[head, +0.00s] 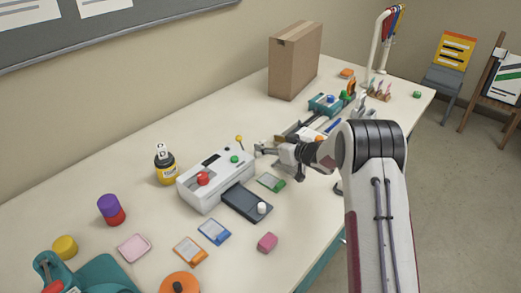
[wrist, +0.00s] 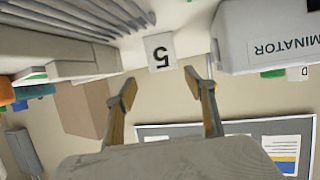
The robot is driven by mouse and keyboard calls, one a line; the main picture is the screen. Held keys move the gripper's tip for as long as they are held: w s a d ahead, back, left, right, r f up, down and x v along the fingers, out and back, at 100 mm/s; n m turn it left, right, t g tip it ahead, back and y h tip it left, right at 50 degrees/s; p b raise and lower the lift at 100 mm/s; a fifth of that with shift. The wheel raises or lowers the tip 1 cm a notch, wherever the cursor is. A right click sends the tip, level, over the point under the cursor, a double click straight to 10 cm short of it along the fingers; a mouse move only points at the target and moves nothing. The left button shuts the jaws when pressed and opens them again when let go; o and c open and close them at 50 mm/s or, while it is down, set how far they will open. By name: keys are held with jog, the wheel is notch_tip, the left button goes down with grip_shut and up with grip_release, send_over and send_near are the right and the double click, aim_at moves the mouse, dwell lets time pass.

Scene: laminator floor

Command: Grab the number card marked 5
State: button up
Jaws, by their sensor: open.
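The white number card marked 5 (wrist: 161,52) shows in the wrist view, upside down like the rest of that view. It lies just beyond my fingertips, roughly centred between them. My gripper (wrist: 166,90) is open with nothing between its two fingers. In the head view my gripper (head: 262,149) is at the right end of the white laminator (head: 203,192), low over the table. I cannot make out the 5 card in the head view. The laminator's body also shows at the right of the wrist view (wrist: 262,30).
A cardboard box (head: 295,62) stands behind. The table's right side holds several tools.

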aim_at(261, 143)
jog(key=shift+w+a, duration=0.1)
jog(key=shift+w+a+f, duration=0.8)
jog(key=shift+w+a, duration=0.05)
jog(key=shift+a, duration=0.2)
jog(key=shift+x, duration=0.95)
jog(key=c, duration=1.2)
